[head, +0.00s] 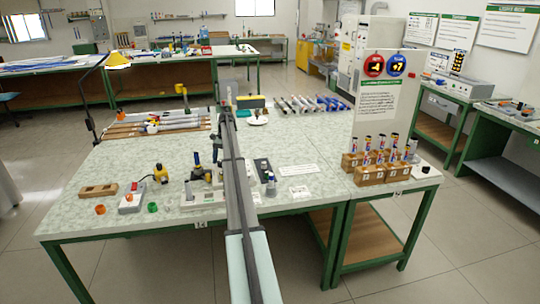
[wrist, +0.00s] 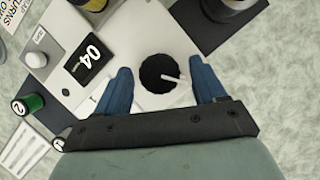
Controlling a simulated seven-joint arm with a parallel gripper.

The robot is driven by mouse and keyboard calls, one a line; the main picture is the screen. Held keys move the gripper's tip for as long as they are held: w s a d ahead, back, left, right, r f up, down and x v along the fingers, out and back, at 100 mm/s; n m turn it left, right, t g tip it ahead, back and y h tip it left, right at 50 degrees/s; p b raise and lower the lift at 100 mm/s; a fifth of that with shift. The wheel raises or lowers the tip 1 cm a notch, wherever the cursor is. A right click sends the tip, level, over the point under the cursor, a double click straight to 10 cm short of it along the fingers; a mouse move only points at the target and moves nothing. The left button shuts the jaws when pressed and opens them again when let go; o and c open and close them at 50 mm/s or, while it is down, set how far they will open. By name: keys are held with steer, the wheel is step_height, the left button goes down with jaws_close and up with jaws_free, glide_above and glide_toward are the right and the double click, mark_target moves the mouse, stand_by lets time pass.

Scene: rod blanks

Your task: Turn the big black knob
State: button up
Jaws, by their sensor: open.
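The big black knob (wrist: 158,74) is round, with a white pointer line on its top, and sits on a white panel (wrist: 146,35) in the wrist view. My gripper (wrist: 161,68) is open, with one blue finger on each side of the knob. Gaps show between the fingers and the knob, so they look apart from it. In the head view my arm covers the middle of the table, and I cannot make out the knob there.
A dark cylinder (wrist: 228,8) stands at upper right. Wooden blocks with bottles (head: 383,170) and a sign board (head: 375,105) stand at the table's right.

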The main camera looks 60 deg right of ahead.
steer(key=m, duration=0.1)
steer(key=m+t, duration=0.1)
steer(key=m, duration=0.2)
steer(key=shift+s+m+t, duration=0.25)
steer(key=shift+m+t, duration=0.05)
steer(key=shift+t, duration=0.1)
steer(key=m+t, duration=0.1)
steer(key=m, duration=0.1)
steer(key=m+t+h, duration=0.1)
steer(key=m, duration=0.2)
steer(key=shift+s+a, duration=0.15)
steer(key=shift+a, duration=0.05)
steer(key=v, duration=1.3)
steer(key=s+d+r+t+h, duration=0.3)
steer(key=s+d+r+h, duration=0.15)
steer(key=s, duration=0.45)
steer(key=s+a+f+n+g, duration=0.1)
steer(key=s+f+n, duration=0.1)
steer(key=s, duration=0.6)
steer(key=s+a+f+n+g, duration=0.1)
steer(key=s+f+n, duration=0.2)
steer(key=s+f, duration=0.2)
steer(key=s, duration=0.3)
steer(key=shift+s+a+f, duration=0.1)
